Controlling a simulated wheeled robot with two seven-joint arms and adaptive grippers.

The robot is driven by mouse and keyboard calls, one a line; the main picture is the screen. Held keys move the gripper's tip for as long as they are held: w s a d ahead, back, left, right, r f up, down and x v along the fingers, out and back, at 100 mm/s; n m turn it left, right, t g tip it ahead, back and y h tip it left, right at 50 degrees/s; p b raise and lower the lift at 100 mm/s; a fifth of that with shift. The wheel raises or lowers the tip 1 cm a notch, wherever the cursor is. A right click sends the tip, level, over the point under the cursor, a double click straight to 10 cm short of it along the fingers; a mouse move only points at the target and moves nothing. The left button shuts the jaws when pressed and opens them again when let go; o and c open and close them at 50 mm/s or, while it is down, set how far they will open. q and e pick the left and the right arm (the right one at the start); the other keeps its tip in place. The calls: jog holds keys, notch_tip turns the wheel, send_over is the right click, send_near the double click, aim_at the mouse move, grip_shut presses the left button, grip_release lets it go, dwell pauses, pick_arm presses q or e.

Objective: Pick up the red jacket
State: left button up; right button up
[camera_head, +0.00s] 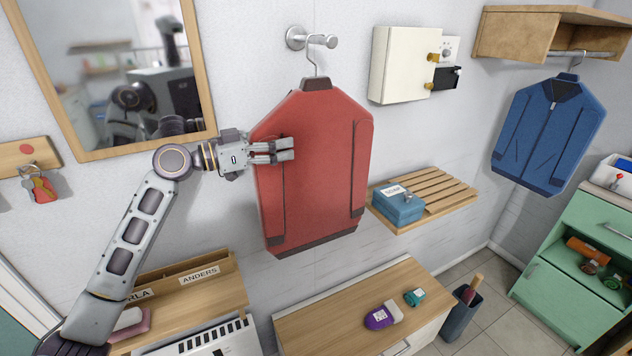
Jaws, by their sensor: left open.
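The red jacket (330,150) hangs upright on a metal hanger from a wall hook (311,40) in the middle of the head view. It has a dark collar, dark hem and dark side strips. My left gripper (290,150) is open in front of the jacket's upper left part, its fingers pointing right. The fingers hide a small patch of the red cloth. I cannot tell whether they touch it. My right gripper is not in view.
A mirror (200,60) hangs left of the jacket. A white wall box (392,65), a slatted shelf (440,192) with a blue box (398,207), and a blue jacket (545,135) are to the right. A wooden-topped cabinet (335,315) stands below the jacket.

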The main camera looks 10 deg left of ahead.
pick_arm(q)
grip_shut()
dwell(0.7)
